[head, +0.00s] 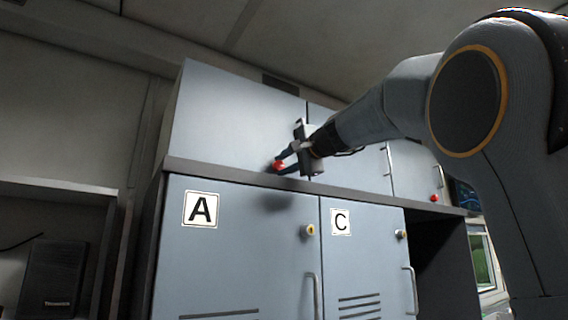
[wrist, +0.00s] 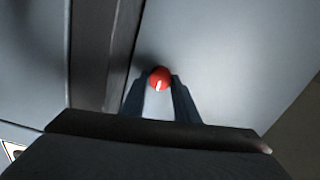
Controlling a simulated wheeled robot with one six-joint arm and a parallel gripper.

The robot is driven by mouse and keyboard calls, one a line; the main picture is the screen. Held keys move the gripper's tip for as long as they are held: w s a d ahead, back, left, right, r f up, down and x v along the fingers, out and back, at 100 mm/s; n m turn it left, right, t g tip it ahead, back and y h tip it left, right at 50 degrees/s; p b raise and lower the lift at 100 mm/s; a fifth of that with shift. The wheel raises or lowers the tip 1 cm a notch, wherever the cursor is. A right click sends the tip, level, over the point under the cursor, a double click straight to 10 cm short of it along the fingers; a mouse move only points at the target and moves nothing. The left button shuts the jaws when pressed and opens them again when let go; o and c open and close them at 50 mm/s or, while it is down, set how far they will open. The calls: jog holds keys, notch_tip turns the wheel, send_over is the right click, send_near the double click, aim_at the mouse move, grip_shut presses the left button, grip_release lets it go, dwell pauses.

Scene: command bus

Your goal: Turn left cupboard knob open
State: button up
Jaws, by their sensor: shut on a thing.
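The left cupboard knob is a small red knob (head: 278,165) low on the grey-blue upper left cupboard door (head: 225,120). In the wrist view the red knob (wrist: 159,77) has a short white mark on its face. My gripper (head: 284,163) reaches in from the right, and its two dark fingers (wrist: 160,95) lie on either side of the knob, shut on it. The upper left door looks closed, flush with its frame. The sides of the knob are partly hidden by the fingers.
Lower doors labelled A (head: 201,210) and C (head: 341,222) have locks and vertical handles. A ledge (head: 235,178) runs just under the upper doors. Another red knob (head: 434,198) is on the upper right. A shelf with a black box (head: 52,278) stands at left.

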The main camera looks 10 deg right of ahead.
jog(key=shift+r, duration=0.1)
dwell(0.3)
jog(key=o, duration=1.1)
jog(key=shift+s+d, duration=0.1)
jog(key=b+v, duration=0.2)
jog(key=v, duration=0.5)
jog(key=shift+s+b, duration=0.3)
